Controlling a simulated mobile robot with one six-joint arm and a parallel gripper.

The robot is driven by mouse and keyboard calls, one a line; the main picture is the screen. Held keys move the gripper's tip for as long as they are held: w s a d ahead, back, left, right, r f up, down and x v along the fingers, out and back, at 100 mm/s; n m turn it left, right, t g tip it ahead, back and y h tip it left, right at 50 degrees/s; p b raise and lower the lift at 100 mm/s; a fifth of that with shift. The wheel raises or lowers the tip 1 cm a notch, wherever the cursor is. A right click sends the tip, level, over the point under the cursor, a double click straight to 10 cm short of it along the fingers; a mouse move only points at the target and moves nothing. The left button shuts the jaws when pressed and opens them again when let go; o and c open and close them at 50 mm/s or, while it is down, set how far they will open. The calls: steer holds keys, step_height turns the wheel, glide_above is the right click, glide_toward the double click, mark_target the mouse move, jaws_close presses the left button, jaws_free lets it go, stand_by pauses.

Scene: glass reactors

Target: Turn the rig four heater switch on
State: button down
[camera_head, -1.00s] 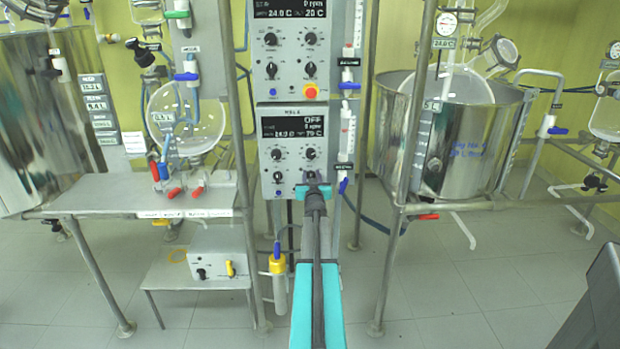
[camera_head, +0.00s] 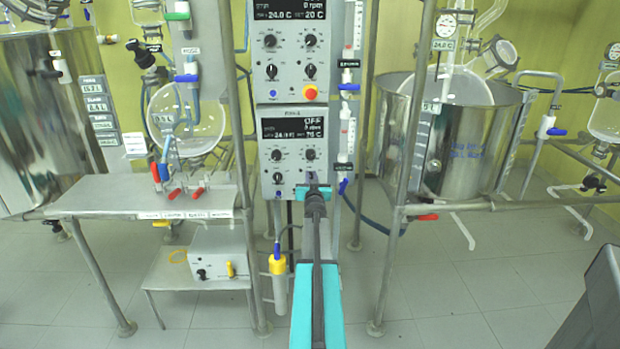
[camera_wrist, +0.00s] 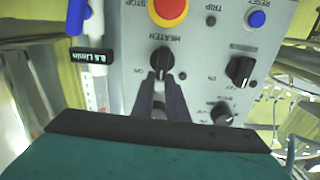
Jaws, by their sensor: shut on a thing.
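The heater switch is a black rotary knob (camera_wrist: 162,60) under the label HEATER, which appears upside down in the wrist view. My gripper (camera_wrist: 161,82) has its two dark fingertips closed around the knob's lower end in that view. In the head view my gripper (camera_head: 312,181) reaches the lower right of the lower control panel (camera_head: 267,163) and hides the heater switch there. That panel's display (camera_head: 293,130) reads OFF on its top line. Its heading is too small to read surely. The knob's pointer looks close to vertical in the wrist view.
A red and yellow stop button (camera_wrist: 170,8), a blue reset button (camera_wrist: 257,19) and another black knob (camera_wrist: 240,70) are close by. A second control panel (camera_head: 291,54) sits above. Metal posts and a steel vessel (camera_head: 470,135) stand right; a steel table (camera_head: 110,197) stands left.

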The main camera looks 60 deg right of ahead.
steer(key=shift+d+r+p, duration=0.15)
steer(key=shift+p, duration=0.15)
steer(key=m+p, duration=0.2)
steer(key=p, duration=0.1)
steer(key=shift+s+d+m, duration=0.2)
steer(key=shift+s+m, duration=0.05)
steer(key=shift+m, duration=0.05)
steer(key=shift+s+d+f+m+p, duration=0.15)
steer(key=shift+s+f+m+p, duration=0.1)
steer(key=shift+m+p, duration=1)
steer(key=shift+s+d+f+m+p, duration=0.2)
steer(key=shift+m+p, duration=0.45)
steer(key=shift+m, duration=1.1)
steer(key=shift+s+d+f+m+p, duration=0.1)
steer(key=shift+s+f+m+p, duration=0.15)
steer(key=shift+m+p, duration=1)
steer(key=shift+m+b, duration=0.3)
steer(key=shift+m, duration=0.05)
steer(key=c, duration=1.7)
jaws_free()
steer(key=shift+f, duration=0.1)
steer(key=shift+c, duration=0.2)
steer(key=shift+w, duration=0.1)
